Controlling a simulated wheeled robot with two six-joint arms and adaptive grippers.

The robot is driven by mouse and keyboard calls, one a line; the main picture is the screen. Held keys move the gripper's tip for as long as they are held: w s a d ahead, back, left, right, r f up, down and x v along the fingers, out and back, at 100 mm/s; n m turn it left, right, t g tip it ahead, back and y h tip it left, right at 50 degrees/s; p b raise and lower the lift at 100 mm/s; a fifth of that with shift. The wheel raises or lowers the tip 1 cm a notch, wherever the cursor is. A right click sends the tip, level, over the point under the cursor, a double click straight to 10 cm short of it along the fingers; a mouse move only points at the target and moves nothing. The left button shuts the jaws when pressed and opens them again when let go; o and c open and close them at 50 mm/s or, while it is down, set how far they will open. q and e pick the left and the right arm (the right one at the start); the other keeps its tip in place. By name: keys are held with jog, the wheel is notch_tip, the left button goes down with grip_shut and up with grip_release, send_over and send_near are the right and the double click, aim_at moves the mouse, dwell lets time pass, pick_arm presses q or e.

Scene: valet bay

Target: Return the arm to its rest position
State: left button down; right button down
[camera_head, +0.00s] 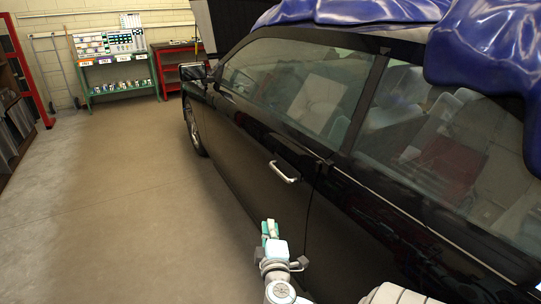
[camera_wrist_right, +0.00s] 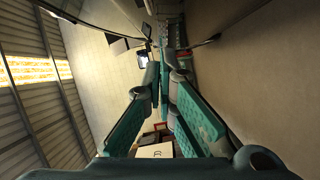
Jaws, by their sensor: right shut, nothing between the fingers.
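My right gripper (camera_head: 270,229) is at the bottom middle of the head view, beside the black car's door. It is shut and empty, below and slightly left of the silver door handle (camera_head: 284,172), and apart from it. In the right wrist view the green-padded fingers of this gripper (camera_wrist_right: 163,62) come together near the middle, with nothing between the tips. My right arm reaches in from the bottom edge. My left gripper is not in view.
The black car (camera_head: 240,150) fills the right side, its door closed, with a blue cover (camera_head: 345,12) bunched on the roof. A green shelf (camera_head: 118,76) and a red cart (camera_head: 178,64) stand at the far wall. The floor (camera_head: 115,190) left of the car is clear.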

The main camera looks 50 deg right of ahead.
jog(key=shift+s+a, duration=0.3)
jog(key=s+a+f+g+y+p, duration=0.1)
jog(key=s+a+f+g+y, duration=0.2)
jog(key=f, duration=0.9)
jog(key=s+a+f+g+y+p, duration=0.1)
jog(key=s+a+f+y+p, duration=0.2)
jog(key=f, duration=0.9)
jog(key=s+a+f+m+g+y+p, duration=0.1)
jog(key=s+a+f+m+g+y, duration=0.15)
jog(key=s+f, duration=0.35)
jog(key=s+a+f+m+g+y+p, duration=0.1)
jog(key=s+a+f+y, duration=0.2)
jog(key=s, duration=0.5)
jog(key=s+a+f+m+g+p, duration=0.1)
jog(key=s+a+p, duration=0.1)
jog(key=s+a, duration=0.2)
jog(key=s+a+m+g+p, duration=0.1)
jog(key=s+a, duration=0.3)
jog(key=s, duration=0.6)
jog(key=shift+s+a+f+g+p, duration=0.25)
jog(key=shift+f+g+p, duration=0.1)
jog(key=shift+g+p, duration=0.35)
